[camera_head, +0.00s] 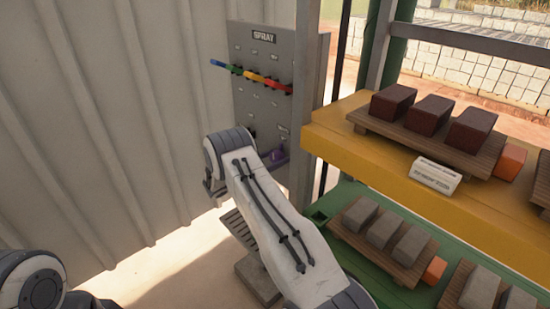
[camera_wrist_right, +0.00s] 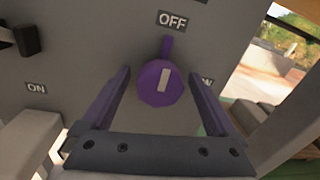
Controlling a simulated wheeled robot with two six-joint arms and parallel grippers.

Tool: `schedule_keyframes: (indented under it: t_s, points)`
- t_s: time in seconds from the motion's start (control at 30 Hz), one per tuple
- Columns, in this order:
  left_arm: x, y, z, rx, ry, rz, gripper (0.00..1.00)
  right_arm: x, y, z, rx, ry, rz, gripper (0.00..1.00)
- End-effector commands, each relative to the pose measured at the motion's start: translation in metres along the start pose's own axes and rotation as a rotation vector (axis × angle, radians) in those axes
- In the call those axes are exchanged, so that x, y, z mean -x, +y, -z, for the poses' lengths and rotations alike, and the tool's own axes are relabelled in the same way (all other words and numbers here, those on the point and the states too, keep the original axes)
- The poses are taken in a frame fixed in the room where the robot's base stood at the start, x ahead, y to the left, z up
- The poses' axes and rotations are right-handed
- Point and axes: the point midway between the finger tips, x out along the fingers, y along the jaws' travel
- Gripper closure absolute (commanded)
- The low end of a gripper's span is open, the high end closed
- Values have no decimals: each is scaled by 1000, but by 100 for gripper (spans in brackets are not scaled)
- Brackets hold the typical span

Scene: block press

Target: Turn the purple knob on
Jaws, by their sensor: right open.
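The purple knob (camera_wrist_right: 161,84) sits on the grey panel in the right wrist view, with its narrow tab pointing up at the OFF label (camera_wrist_right: 172,21) and a white mark on its face. My right gripper (camera_wrist_right: 161,72) is open, with its two purple fingers on either side of the knob. Clear gaps show between the fingers and the knob in this view. In the head view my right arm reaches up to the panel, and a purple patch shows just beyond its wrist; I cannot tell whether it is knob or finger. My left gripper is out of view.
The grey SPRAY panel (camera_head: 250,60) carries a row of coloured handles (camera_head: 252,77) above. A dark knob (camera_wrist_right: 24,40) is at left in the wrist view. A yellow shelf (camera_head: 340,143) and green shelf (camera_head: 345,190) with blocks stand close right of my arm. Corrugated wall is left.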

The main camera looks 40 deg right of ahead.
Motion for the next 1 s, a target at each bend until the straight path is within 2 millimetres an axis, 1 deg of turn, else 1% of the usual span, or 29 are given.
schedule_keyframes:
  t_s: [0.03,0.07,0.1,0.17,0.2,0.27,0.3,0.47,0.67,0.87,1.0]
  points:
    - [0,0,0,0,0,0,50,0,0,0,0,0,0,6]
    - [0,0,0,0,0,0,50,0,0,0,0,0,0,10]
    - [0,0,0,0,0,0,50,0,0,0,0,0,0,25]
    - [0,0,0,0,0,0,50,0,0,0,0,0,0,48]
    - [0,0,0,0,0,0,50,0,0,0,0,0,0,64]
    - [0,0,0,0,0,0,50,0,0,0,0,0,1,87]
    - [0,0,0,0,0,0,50,0,0,0,0,0,1,89]
    - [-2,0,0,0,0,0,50,1,0,1,-8,1,2,89]
    - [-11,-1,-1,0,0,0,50,1,-1,3,-67,5,2,89]
    - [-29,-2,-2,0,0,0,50,1,-1,5,-200,15,1,89]
    - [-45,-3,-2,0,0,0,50,1,-1,7,-326,25,1,89]
